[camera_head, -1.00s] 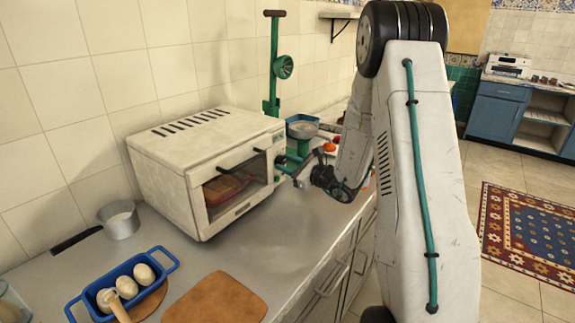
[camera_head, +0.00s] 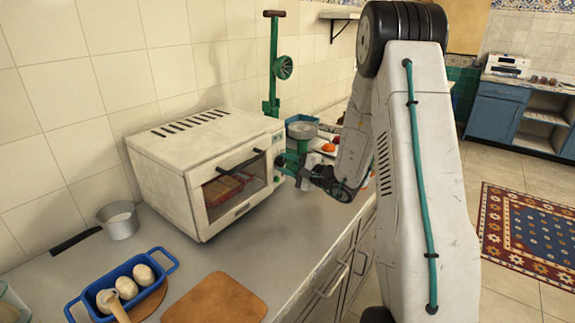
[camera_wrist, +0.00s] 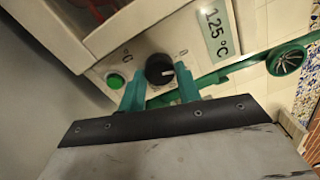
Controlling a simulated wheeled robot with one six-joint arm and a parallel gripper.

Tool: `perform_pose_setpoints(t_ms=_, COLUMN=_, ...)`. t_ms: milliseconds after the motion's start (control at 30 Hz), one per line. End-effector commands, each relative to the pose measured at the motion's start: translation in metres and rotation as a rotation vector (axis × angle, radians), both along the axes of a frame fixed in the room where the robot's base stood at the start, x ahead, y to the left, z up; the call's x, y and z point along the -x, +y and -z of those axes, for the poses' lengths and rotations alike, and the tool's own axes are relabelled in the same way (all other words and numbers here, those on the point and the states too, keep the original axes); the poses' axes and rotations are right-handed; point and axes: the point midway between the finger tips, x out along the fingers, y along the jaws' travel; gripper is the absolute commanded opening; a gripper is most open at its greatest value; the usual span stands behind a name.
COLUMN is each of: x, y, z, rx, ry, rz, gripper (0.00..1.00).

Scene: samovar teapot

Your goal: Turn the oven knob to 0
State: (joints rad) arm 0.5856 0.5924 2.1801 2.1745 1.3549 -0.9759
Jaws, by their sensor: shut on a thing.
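The white toaster oven (camera_head: 160,150) stands on the counter, and its control panel faces my gripper. In the wrist view its black knob (camera_wrist: 159,70) has a white pointer line and sits between the two green fingers of my gripper (camera_wrist: 160,88). The fingers are shut on the knob. A display beside it reads 125 °C (camera_wrist: 218,32). A green round button or light (camera_wrist: 115,81) lies left of the knob. In the head view my gripper (camera_head: 291,168) reaches the oven's right-hand panel, and the knob itself is hidden there.
A green scale (camera_head: 301,130) and a tall green device (camera_head: 273,60) stand behind the gripper.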

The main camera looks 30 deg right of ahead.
Motion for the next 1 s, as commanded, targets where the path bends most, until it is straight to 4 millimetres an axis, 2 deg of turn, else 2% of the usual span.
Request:
perform_pose_setpoints(t_ms=400, x=0.0002, y=-0.0006, z=-0.0003, rx=0.233, ry=-0.084, rz=0.002, gripper=0.11)
perform_pose_setpoints(t_ms=1000, x=0.0004, y=-0.0005, z=-0.0001, rx=0.291, ry=-0.104, rz=0.002, gripper=0.11)
